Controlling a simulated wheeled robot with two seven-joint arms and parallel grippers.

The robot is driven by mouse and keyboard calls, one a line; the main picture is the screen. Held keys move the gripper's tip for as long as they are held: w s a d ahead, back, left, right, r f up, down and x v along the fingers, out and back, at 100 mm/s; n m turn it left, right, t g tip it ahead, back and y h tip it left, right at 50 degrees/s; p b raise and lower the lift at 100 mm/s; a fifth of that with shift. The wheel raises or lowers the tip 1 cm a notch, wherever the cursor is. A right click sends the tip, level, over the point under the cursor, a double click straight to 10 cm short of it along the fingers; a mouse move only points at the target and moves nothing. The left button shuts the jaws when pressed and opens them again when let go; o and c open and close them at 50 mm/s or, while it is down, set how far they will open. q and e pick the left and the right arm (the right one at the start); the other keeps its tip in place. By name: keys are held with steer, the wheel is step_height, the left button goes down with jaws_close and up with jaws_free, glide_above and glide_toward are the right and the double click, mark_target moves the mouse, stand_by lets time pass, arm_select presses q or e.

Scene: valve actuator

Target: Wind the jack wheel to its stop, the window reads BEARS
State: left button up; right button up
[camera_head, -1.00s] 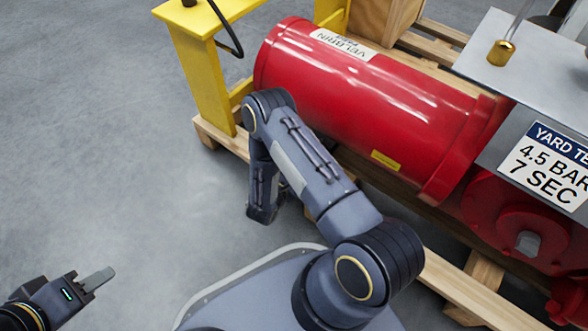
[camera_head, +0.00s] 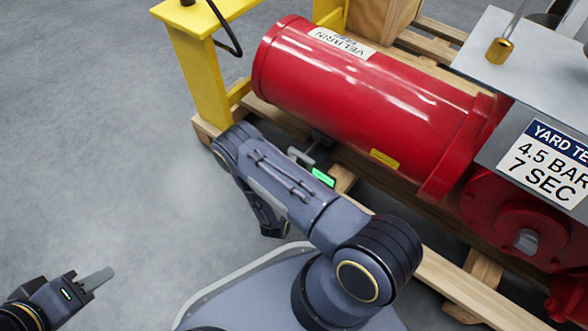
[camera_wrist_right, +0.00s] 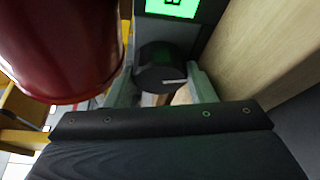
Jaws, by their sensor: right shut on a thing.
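The jack wheel (camera_wrist_right: 160,68) is a dark round knob in the right wrist view, with a pale line on its face. My right gripper (camera_wrist_right: 165,86) has its two grey-green fingers on either side of the wheel and is shut on it. The lit green window (camera_wrist_right: 168,7) is just beyond the wheel, cut by the top edge; its lettering cannot be read in full. In the head view the green window (camera_head: 323,177) shows small under the red cylinder, beside my right arm. My left gripper (camera_head: 97,280) is at the lower left, away from everything; its finger gap is unclear.
The red cylinder (camera_head: 360,100) lies above the wooden pallet (camera_head: 455,280), close over my right gripper. A yellow stand (camera_head: 205,85) is at the upper left. A timber face (camera_wrist_right: 265,55) is close on the right in the wrist view. Open floor (camera_head: 100,160) lies left.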

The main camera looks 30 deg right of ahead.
steer(key=shift+m+t, duration=0.3)
steer(key=shift+m, duration=0.2)
stand_by(0.3)
steer(key=o, duration=1)
steer(key=shift+c, duration=0.2)
steer(key=shift+f, duration=0.1)
